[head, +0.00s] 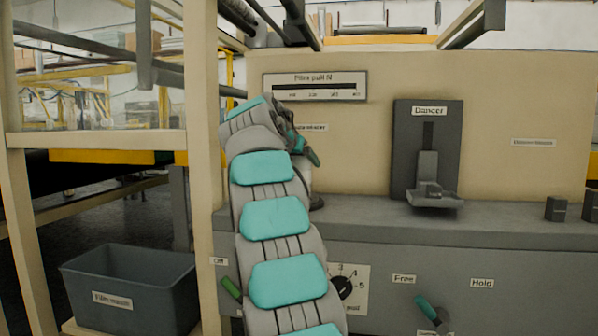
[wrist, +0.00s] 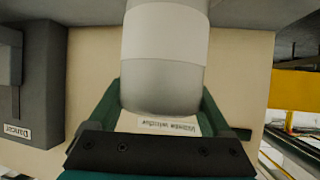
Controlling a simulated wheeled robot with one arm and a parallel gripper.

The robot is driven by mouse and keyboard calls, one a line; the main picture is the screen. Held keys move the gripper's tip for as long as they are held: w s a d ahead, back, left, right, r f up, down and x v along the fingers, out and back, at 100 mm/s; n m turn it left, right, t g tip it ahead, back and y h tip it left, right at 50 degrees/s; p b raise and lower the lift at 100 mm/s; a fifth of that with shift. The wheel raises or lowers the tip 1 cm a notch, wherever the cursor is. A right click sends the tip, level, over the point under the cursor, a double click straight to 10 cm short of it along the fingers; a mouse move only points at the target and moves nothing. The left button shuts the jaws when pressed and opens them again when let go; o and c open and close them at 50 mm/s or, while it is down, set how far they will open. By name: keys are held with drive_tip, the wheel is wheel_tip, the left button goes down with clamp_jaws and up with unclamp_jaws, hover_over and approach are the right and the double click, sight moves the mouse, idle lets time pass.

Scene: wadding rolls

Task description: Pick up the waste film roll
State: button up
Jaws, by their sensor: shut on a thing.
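The waste film roll (wrist: 165,45), a grey cylinder with a pale band around it, fills the upper middle of the wrist view. My gripper (wrist: 163,92) has its dark green fingers on either side of the roll's near end, shut on it. In the head view my gripper (head: 308,152) is in front of the beige panel, under the film pull gauge, partly hidden by my arm. The roll is mostly hidden there behind my arm.
The grey dancer unit (head: 428,150) is on the panel to the right. A green-handled lever (head: 432,312) and a dial (head: 343,287) are on the lower front.

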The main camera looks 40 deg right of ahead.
drive_tip(key=shift+r, duration=0.15)
drive_tip(key=shift+w+r+p, duration=0.1)
drive_tip(key=shift+r+p, duration=1.15)
drive_tip(key=shift+r, duration=0.55)
wheel_tip(320, 180, up, 6)
drive_tip(key=p, duration=0.6)
drive_tip(key=shift+r, duration=0.15)
